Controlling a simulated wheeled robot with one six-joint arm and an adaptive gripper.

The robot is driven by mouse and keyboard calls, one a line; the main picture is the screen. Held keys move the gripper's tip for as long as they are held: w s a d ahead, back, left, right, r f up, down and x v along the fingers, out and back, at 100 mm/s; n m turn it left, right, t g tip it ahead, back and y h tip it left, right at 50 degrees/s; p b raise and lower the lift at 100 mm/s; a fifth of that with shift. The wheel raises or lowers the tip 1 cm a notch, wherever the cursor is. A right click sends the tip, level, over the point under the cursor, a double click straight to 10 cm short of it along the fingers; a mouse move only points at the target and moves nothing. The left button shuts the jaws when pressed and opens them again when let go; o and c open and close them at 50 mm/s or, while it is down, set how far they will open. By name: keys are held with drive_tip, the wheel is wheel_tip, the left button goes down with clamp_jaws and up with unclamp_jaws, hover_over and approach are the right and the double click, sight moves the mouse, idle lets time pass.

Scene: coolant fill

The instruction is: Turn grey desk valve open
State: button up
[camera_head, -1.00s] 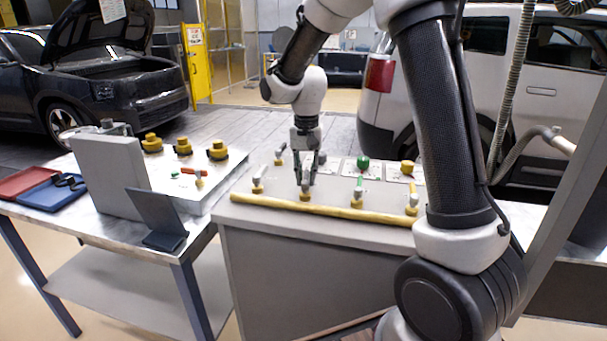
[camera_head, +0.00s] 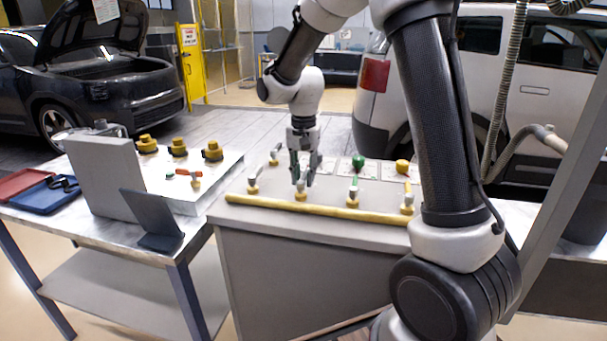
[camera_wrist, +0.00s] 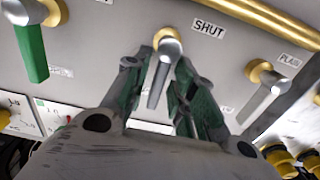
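A valve with a grey lever (camera_wrist: 160,76) on a brass-coloured body is in the middle of the wrist view, beside a "SHUT" label (camera_wrist: 208,28). Its lever points back toward my gripper. My gripper (camera_wrist: 165,82) has its two fingers on either side of this lever, apart from each other. Whether a finger touches the lever is hard to tell. In the head view my gripper (camera_head: 302,172) is low over the grey desk, at the valve (camera_head: 301,194) second from left in the front row; the fingers partly hide its lever.
A green-levered valve (camera_wrist: 32,50) and another grey-levered valve (camera_wrist: 265,92) flank it in the wrist view. A yellow pipe (camera_head: 320,209) runs along the desk's front edge. Knobs, one green (camera_head: 358,161) and one yellow (camera_head: 402,166), stand behind. A side table (camera_head: 95,222) is at left.

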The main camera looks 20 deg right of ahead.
sight(303, 177)
drive_tip(key=shift+r, duration=0.1)
wheel_tip(303, 177, up, 12)
idle(0.6)
idle(0.4)
drive_tip(key=s+d+n+t, duration=0.2)
drive_tip(key=s+d, duration=0.3)
drive_tip(key=s, duration=0.8)
drive_tip(key=s+d+r+n+t, duration=0.1)
drive_tip(key=s+d+n, duration=0.4)
drive_tip(key=s, duration=0.9)
drive_tip(key=shift+s+r+t, duration=0.2)
drive_tip(key=shift+r+t, duration=0.1)
drive_tip(key=shift+t, duration=0.4)
